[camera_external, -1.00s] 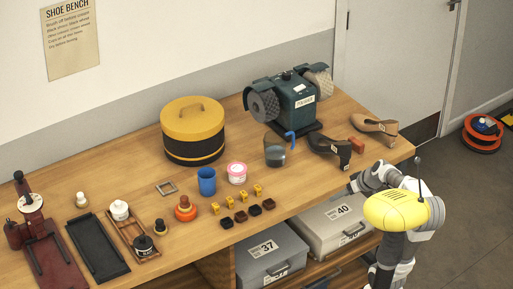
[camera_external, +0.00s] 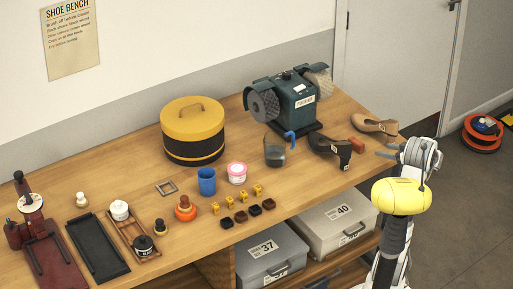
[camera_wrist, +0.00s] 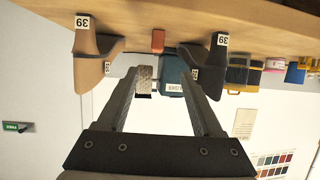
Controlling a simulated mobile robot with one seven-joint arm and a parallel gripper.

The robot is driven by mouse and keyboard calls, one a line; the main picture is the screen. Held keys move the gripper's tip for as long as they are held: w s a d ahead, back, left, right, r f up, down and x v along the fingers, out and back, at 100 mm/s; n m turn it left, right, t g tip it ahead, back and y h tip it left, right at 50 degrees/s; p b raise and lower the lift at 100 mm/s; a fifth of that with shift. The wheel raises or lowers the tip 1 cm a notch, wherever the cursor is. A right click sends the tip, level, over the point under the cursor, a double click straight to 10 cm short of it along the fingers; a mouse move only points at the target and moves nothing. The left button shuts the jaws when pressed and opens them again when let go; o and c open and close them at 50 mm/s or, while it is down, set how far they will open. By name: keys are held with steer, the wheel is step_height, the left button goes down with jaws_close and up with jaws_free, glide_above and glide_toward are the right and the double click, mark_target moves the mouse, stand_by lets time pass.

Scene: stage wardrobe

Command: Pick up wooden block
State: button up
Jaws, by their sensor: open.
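A small reddish-brown block (camera_external: 357,145), the only thing here that looks like the wooden block, lies at the right end of the bench between a dark shoe form (camera_external: 330,146) and a tan shoe form (camera_external: 375,126). In the wrist view, which is upside down, the block (camera_wrist: 158,40) shows at top centre, beyond the fingertips and between the two forms. My gripper (camera_external: 381,151) is at the bench's right end, to the right of the block and apart from it. In the wrist view my gripper (camera_wrist: 158,74) has its fingers spread with nothing between them.
The dark and tan forms stand close on either side of the block. A green grinding machine (camera_external: 297,101) and a jug (camera_external: 275,152) stand behind and left. Grey boxes (camera_external: 335,222) sit under the bench. The floor (camera_external: 470,210) at right is clear near the bench.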

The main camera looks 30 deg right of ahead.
mark_target(358, 144)
steer(key=x, duration=1.1)
steer(key=shift+a+f+b, duration=0.1)
steer(key=shift+b, duration=0.2)
steer(key=shift+d+x, duration=0.15)
steer(key=shift+x, duration=1.3)
steer(key=shift+d+x, duration=0.1)
steer(key=shift+x, duration=1.35)
steer(key=shift+d, duration=0.1)
jaws_close()
